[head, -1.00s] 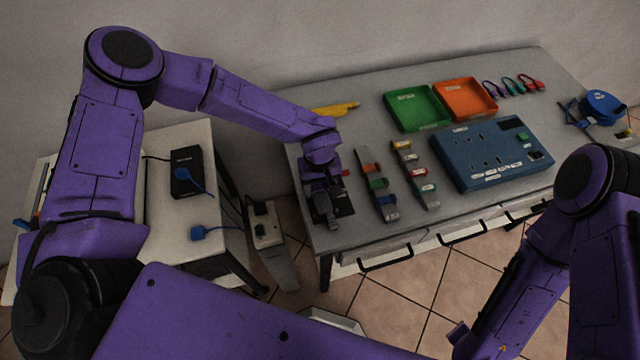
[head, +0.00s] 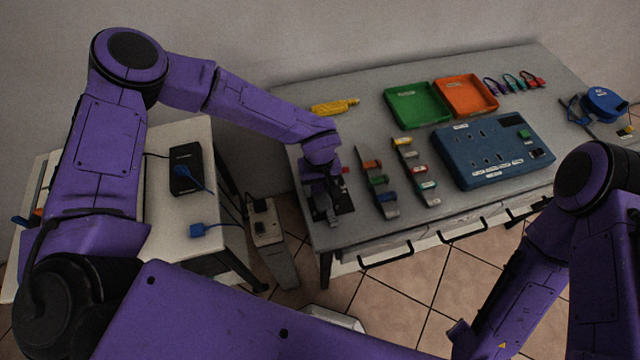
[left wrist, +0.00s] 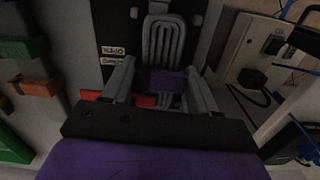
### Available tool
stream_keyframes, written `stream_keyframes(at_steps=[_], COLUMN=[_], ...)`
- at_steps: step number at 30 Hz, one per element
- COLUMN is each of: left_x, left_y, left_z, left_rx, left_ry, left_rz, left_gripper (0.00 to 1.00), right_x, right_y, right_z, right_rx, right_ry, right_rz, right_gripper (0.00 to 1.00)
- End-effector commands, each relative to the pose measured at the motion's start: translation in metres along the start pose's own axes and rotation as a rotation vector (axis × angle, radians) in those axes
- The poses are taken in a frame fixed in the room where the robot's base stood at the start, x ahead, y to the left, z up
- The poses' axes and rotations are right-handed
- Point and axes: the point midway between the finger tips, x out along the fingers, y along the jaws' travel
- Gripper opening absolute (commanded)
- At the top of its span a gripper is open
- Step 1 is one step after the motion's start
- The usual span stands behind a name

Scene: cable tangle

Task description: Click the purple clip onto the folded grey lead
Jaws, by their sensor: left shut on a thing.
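My left gripper (head: 327,200) is over the front left corner of the long grey table. In the left wrist view it (left wrist: 160,84) is shut on the purple clip (left wrist: 168,83), which sits between the two grey fingers. The folded grey lead (left wrist: 164,46) lies in several parallel loops on a black board (left wrist: 116,18). The clip lies across the near part of the lead, and strands show below it. I cannot tell whether the clip is closed around them. In the head view the gripper hides the clip. My right arm shows, but its gripper does not.
Two strips with coloured clips (head: 376,184) (head: 415,175) lie just right of the board. A power strip (head: 264,224) stands left of the table.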

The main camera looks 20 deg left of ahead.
Motion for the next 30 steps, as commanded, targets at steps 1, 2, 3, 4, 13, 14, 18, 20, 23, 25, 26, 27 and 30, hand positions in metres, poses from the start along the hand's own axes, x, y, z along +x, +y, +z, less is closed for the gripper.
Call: stream_keyframes(at_steps=[1,2,3,4,13,14,18,20,23,25,26,27,30], left_x=[0.0012,0.0016,0.0022,0.0027,0.0053,0.0053,0.0052,0.0052,0.0051,0.0050,0.0050,0.0050,0.0049], left_y=[0.0000,0.0000,0.0000,-0.0001,-0.0003,-0.0003,-0.0003,-0.0002,-0.0002,-0.0002,-0.0002,-0.0001,-0.0001], left_z=[0.0000,0.0000,0.0000,0.0000,0.0001,0.0002,0.0002,0.0001,0.0001,0.0000,0.0000,0.0000,0.0000], left_rx=[0.000,0.000,0.000,0.000,0.000,0.000,0.000,0.000,0.000,0.000,0.000,0.000,0.000], left_ry=[0.000,0.000,0.000,0.000,-0.001,-0.001,-0.001,-0.001,0.000,0.000,0.000,0.000,0.000], left_rz=[0.000,0.000,0.000,0.000,-0.001,-0.001,-0.001,-0.001,0.000,0.000,0.000,0.000,0.000], left_gripper=[0.37,0.37,0.37,0.37,0.62,0.71,0.88,0.88,0.98,1.00,1.00,1.00,1.00], right_x=[0.0005,0.0006,0.0008,0.0010,0.0015,0.0015,0.0016,0.0015,0.0015,0.0015,0.0015,0.0015,0.0015], right_y=[0.0000,-0.0001,-0.0001,-0.0001,-0.0001,-0.0001,-0.0002,-0.0001,-0.0002,-0.0001,-0.0001,-0.0001,-0.0001], right_z=[0.0002,0.0003,0.0003,0.0004,0.0006,0.0006,0.0006,0.0006,0.0006,0.0006,0.0006,0.0006,0.0006], right_rx=[0.000,0.000,0.000,0.000,0.000,0.000,0.000,0.000,0.000,0.000,0.000,0.000,0.000], right_ry=[0.000,0.000,0.000,0.000,0.000,0.000,0.000,0.000,0.000,0.000,0.000,0.000,0.000], right_rz=[0.000,0.000,0.000,0.000,0.000,0.000,0.000,0.000,0.000,0.000,0.000,0.000,0.000], right_gripper=[0.43,0.43,0.43,0.43,0.43,0.43,0.43,0.43,0.43,0.43,0.43,0.43,0.43])
